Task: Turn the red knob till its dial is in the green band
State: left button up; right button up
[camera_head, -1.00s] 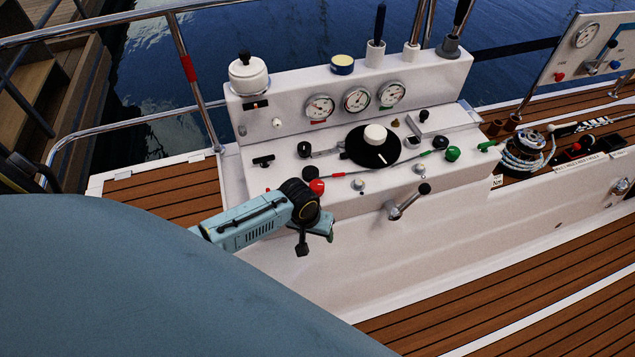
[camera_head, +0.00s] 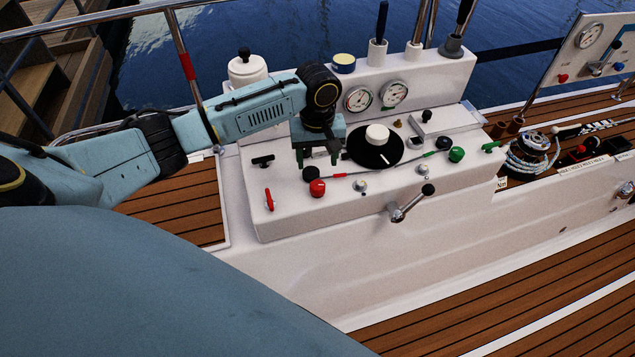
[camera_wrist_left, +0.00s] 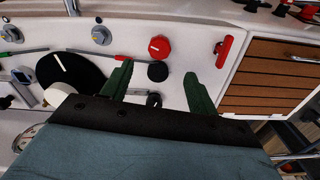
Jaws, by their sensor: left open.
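The red knob (camera_head: 317,187) sits on the white console's sloping top, near its front left. It also shows in the left wrist view (camera_wrist_left: 160,47), with a white pointer line. My left gripper (camera_head: 318,158) is open and empty, pointing down just behind the red knob. In the wrist view its green fingers (camera_wrist_left: 158,76) are spread either side of a small black knob (camera_wrist_left: 157,71), with the red knob beyond the tips. I cannot tell whether they touch anything. Two dials show, a middle one (camera_head: 358,99) and a right one (camera_head: 394,94). My arm hides the left dial; the needles are too small to read.
A black disc with a white hub (camera_head: 377,134) lies right of the gripper. A red lever (camera_head: 269,199) is left of the red knob. A green knob (camera_head: 456,154) and a crank handle (camera_head: 411,203) are farther right. The deck in front is clear.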

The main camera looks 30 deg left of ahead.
aim_at(318, 185)
pick_arm(q)
notch_tip(318, 185, down, 8)
jog(key=shift+b, duration=0.95)
jog(key=shift+f, duration=0.45)
pick_arm(e)
jog(key=d+f, duration=0.2)
jog(key=d, duration=0.1)
jog(key=shift+w+d+f, duration=0.1)
jog(key=shift+w+f, duration=0.05)
